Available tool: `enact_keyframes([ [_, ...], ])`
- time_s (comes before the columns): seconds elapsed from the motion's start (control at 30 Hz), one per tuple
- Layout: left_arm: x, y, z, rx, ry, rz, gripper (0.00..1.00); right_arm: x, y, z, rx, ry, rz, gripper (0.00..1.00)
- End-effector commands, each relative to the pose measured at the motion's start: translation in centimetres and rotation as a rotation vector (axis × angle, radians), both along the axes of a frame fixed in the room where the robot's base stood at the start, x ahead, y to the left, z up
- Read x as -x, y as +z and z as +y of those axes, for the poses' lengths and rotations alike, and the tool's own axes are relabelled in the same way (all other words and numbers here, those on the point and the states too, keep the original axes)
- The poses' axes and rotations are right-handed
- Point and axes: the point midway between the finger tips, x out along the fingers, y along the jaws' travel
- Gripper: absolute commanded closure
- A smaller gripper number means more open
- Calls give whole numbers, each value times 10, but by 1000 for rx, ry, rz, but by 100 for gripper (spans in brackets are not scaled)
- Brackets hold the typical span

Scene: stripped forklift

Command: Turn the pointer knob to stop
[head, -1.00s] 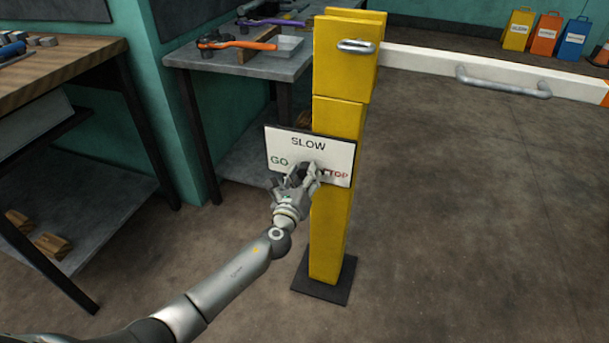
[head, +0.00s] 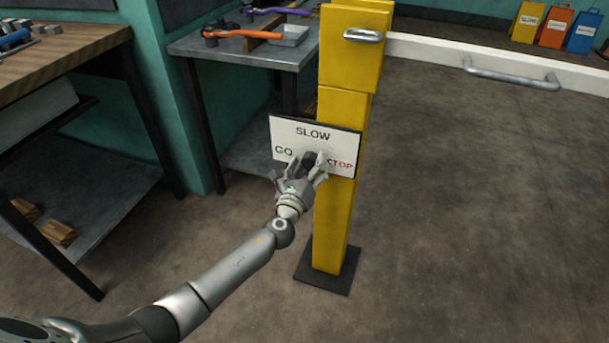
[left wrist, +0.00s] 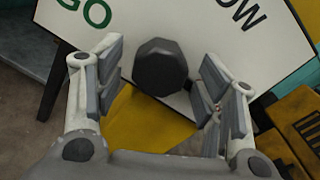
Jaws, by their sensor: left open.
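The pointer knob (left wrist: 160,67) is dark and faceted, on a white sign plate (left wrist: 188,25) in the left wrist view. In the head view the plate (head: 290,127) reads SLOW at top, GO at left and STOP at right, on a yellow post. My left gripper (head: 314,163) is open in front of the plate and partly covers the knob (head: 307,157). In the left wrist view, its fingers (left wrist: 160,88) stand apart on either side of the knob, with gaps showing. Which way the knob points cannot be told. My right gripper is not in view.
The yellow post (head: 335,225) stands on a dark base plate (head: 327,278). A metal bench (head: 250,52) with tools stands behind, and a wooden workbench (head: 65,52) is at the left. The floor right of the post is clear.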

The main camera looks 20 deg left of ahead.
Motion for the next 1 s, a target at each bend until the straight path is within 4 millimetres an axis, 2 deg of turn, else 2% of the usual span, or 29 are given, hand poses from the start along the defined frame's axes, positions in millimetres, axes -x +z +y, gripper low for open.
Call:
enact_keyframes([
  [0.17,20,-2,1,0,0,2,36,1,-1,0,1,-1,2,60],
  [0.4,68,-2,0,1,-2,4,36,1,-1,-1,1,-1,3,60],
  [0.6,101,-2,0,0,-1,4,36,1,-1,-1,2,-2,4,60],
  [0.8,116,-1,0,-1,0,2,36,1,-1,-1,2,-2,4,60],
  [1.0,118,-1,0,-1,0,1,36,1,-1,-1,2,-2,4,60],
])
